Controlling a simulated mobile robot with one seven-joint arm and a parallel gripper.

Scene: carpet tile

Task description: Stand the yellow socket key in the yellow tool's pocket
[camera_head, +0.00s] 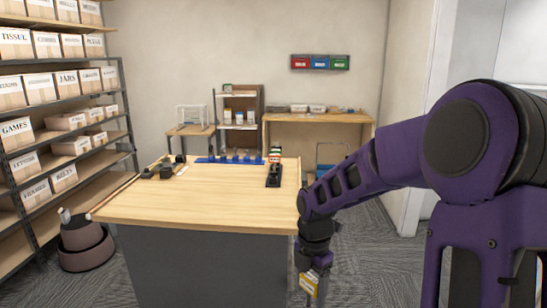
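My gripper (313,290) hangs low beside the right front corner of the wooden-topped table, below the level of its top. A yellow and white patch shows at its end; I cannot tell whether it is part of the gripper or something held. The fingers are too small and partly cut off to read. A blue rack (230,160) with several dark upright pieces stands at the back of the table. I cannot make out a yellow socket key or a yellow pocket on the table.
The table top (200,207) is clear in front and middle. Dark small items (162,169) lie at its back left. A black stand with a red and white top (274,168) is at the back right. Shelves of boxes (65,130) line the left wall.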

